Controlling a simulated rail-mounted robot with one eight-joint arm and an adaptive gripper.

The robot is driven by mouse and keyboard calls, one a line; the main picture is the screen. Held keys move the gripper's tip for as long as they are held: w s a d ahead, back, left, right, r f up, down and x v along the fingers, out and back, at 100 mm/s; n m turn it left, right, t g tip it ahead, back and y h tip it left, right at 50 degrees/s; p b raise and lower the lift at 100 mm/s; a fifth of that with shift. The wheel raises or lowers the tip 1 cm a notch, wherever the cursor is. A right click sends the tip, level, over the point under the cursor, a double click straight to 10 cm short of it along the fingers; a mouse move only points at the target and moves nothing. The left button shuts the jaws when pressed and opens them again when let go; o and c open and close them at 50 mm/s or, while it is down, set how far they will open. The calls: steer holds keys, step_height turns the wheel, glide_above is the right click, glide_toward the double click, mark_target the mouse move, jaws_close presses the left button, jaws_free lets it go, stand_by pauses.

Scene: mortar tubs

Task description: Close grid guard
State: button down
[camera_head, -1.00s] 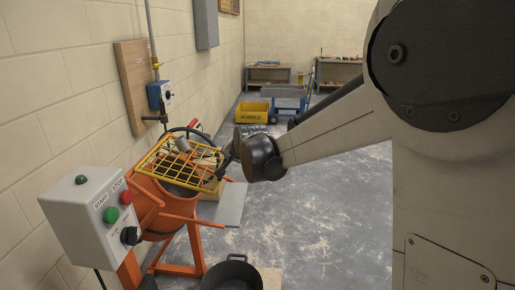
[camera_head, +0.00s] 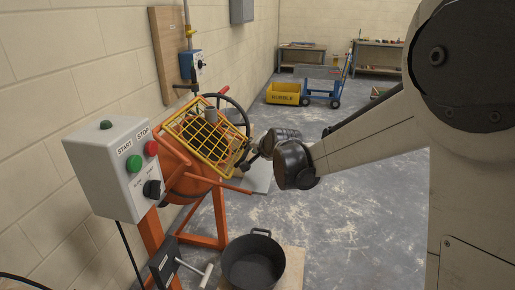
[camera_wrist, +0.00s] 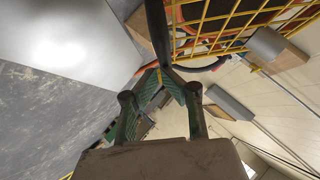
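The grid guard (camera_head: 207,137) is a yellow wire mesh at the mouth of the orange mixer drum (camera_head: 178,170). It is tilted, and I cannot tell whether it sits flush on the rim. Its bars also show at the upper right of the wrist view (camera_wrist: 236,25). My gripper (camera_head: 245,161) is at the guard's lower right edge. In the wrist view its green-padded fingers (camera_wrist: 166,82) come close together beside dark bars. A small yellow piece shows near the tips; whether they hold it is unclear.
A grey control box (camera_head: 123,167) with green and red buttons stands left of the mixer. A dark handwheel (camera_head: 239,108) is behind the guard. A black tub (camera_head: 253,262) stands on the floor in front. The floor on the right is clear.

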steer(key=shift+s+a+f, duration=0.15)
steer(key=shift+a+f, duration=0.05)
steer(key=shift+f, duration=0.1)
steer(key=shift+d+r, duration=0.1)
steer(key=s+d+r+n+h+p, duration=0.1)
steer(key=s+d+r, duration=0.2)
steer(key=s+d, duration=0.35)
steer(key=s+d+r+n+g+p, duration=0.1)
steer(key=s+d+r, duration=0.2)
steer(key=s, duration=0.6)
steer(key=s+d+r+n+h+p, duration=0.1)
steer(key=s+d+r, duration=0.2)
steer(key=s+d, duration=0.3)
steer(key=s+d+f+n+g+h, duration=0.1)
steer(key=s+d+f, duration=0.1)
steer(key=s, duration=0.7)
steer(key=s+d+f+n+g+h, duration=0.1)
steer(key=s+d, duration=0.4)
steer(key=s, duration=0.5)
steer(key=shift+f+n+g+h, duration=0.3)
steer(key=shift+f+n, duration=0.15)
steer(key=shift+n, duration=0.05)
steer(key=c, duration=2.4)
jaws_free()
steer(key=shift+s+a, duration=0.1)
